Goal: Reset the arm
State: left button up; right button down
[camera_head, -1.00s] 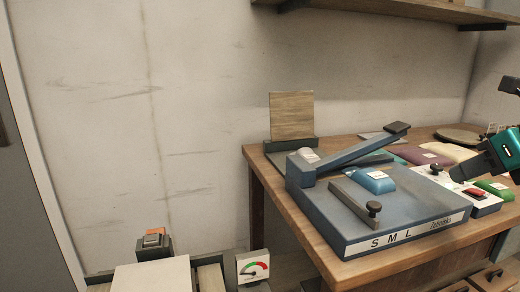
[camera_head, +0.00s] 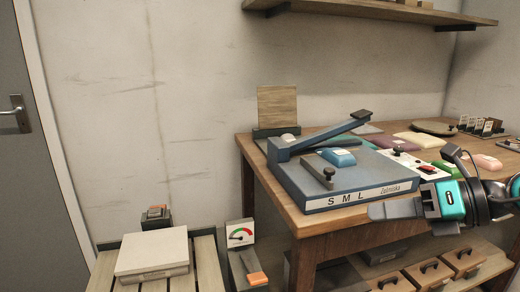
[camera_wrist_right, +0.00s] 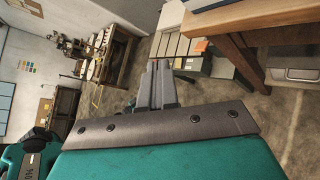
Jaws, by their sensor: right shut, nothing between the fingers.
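My right gripper (camera_head: 376,212) reaches in from the right in the head view, in front of the table's front edge and apart from the things on it. Its fingers are together and empty. In the right wrist view the closed fingers (camera_wrist_right: 160,70) point out over the floor. A blue machine (camera_head: 345,180) marked S M L stands on the wooden table. Its long lever arm (camera_head: 325,135) slants up to the right, with a dark handle at the tip. My left gripper is not seen.
A white control box (camera_head: 405,168) and coloured pads (camera_head: 417,139) sit on the table. Drawers (camera_head: 430,273) stand below. A shelf (camera_head: 370,10) hangs above.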

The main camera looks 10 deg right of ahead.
jog(key=a+f+m+t+y, duration=0.1)
jog(key=a+m+t+y, duration=0.1)
jog(key=a+m+y, duration=0.3)
notch_tip(320, 180, down, 14)
jog(key=r+m+t+h, duration=0.1)
jog(key=m+t+h, duration=0.8)
jog(key=m, duration=1.3)
jog(key=s+a+f+m+g+h, duration=0.2)
jog(key=s+a+f+m+g, duration=0.25)
jog(key=f, duration=0.45)
jog(key=s+a+f+m+g+h, duration=0.2)
jog(key=s+a+f+m+g, duration=0.25)
jog(key=f, duration=0.55)
pick_arm(q)
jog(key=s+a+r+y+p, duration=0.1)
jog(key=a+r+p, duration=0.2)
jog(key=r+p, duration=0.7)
jog(key=p, duration=0.4)
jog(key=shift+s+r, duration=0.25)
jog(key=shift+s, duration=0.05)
pick_arm(e)
jog(key=s+d+r, duration=0.2)
jog(key=d+r, duration=0.1)
jog(key=r, duration=0.7)
jog(key=shift+d+r+h, duration=0.25)
jog(key=shift+h, duration=0.15)
